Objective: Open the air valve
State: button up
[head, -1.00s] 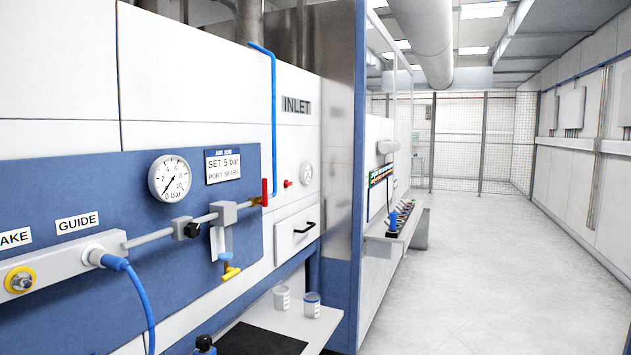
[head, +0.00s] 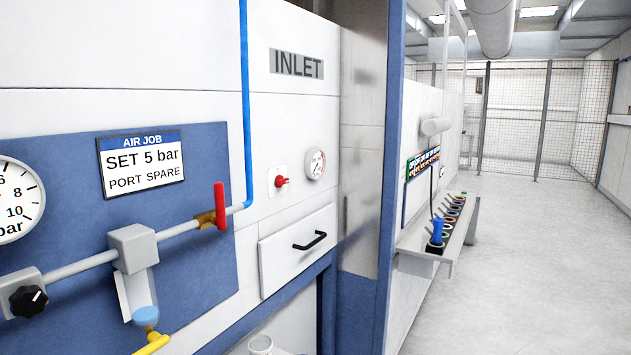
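In the head view, the air line runs along a blue panel (head: 195,275). A brass valve with a red lever (head: 220,205) sits on the line where the blue pipe (head: 247,110) joins it. The lever stands upright, across the line of the grey pipe (head: 82,264). Left of it are a grey block (head: 132,247) and a black regulator knob (head: 28,300). A yellow fitting (head: 152,343) hangs below the block. The pressure gauge (head: 12,200) is cut off at the left edge, and its needle is not clearly visible. My gripper is not in view.
A sign (head: 142,170) reads "AIR JOB, SET 5 bar, PORT SPARE". Right of the valve are a red button (head: 282,182), a small gauge (head: 316,164) and a drawer with a black handle (head: 309,241). A shelf (head: 455,240) juts out farther along. The floor (head: 540,270) at right is clear.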

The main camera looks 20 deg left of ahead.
aim_at(220, 221)
jog(key=u, duration=0.4)
jog(key=i, duration=0.8)
jog(key=u, duration=0.5)
jog(key=k, duration=0.8)
jog(key=u, duration=0.2)
jog(key=i, duration=0.8)
jog(key=z, duration=0.1)
